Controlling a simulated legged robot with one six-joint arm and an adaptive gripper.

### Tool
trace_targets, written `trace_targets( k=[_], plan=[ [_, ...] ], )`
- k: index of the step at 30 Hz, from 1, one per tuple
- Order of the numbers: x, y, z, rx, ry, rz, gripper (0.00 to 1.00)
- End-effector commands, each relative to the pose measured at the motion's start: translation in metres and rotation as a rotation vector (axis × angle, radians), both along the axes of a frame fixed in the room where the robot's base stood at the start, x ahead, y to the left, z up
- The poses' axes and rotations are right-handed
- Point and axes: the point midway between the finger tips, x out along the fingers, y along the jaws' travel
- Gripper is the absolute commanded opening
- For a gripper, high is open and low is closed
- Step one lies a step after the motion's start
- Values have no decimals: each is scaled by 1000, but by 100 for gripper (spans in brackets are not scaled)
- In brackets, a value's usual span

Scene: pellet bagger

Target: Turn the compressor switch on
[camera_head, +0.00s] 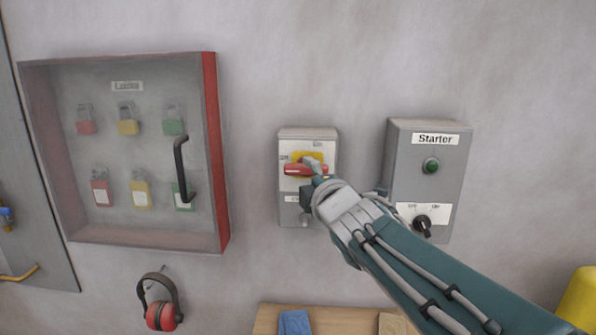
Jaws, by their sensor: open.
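The switch box (289,214) is a small grey box on the wall in the middle of the view. Its red rotary handle (297,170) lies about level on a yellow plate (298,157). Small position labels sit at the left and top of the plate, too small to read surely. A name label at the bottom of the box is mostly hidden by my gripper. My gripper (314,177) is open at the right end of the red handle, with its fingers around or right beside it; I cannot tell whether they touch.
A Starter box (393,150) with a green button (431,165) and a black knob (422,224) is close right of my gripper. A padlock cabinet (211,150) with a dark handle is at left. Ear defenders (161,314) hang below it. A wooden surface (340,319) is at bottom.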

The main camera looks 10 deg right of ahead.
Motion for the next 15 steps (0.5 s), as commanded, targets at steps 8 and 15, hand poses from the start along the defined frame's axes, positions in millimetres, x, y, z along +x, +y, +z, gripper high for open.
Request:
trace_targets(
  k=[8,15],
  plan=[
    [31,5,-1,-1,2,1,63],
    [35,5,0,-2,1,0,63]
  ],
)
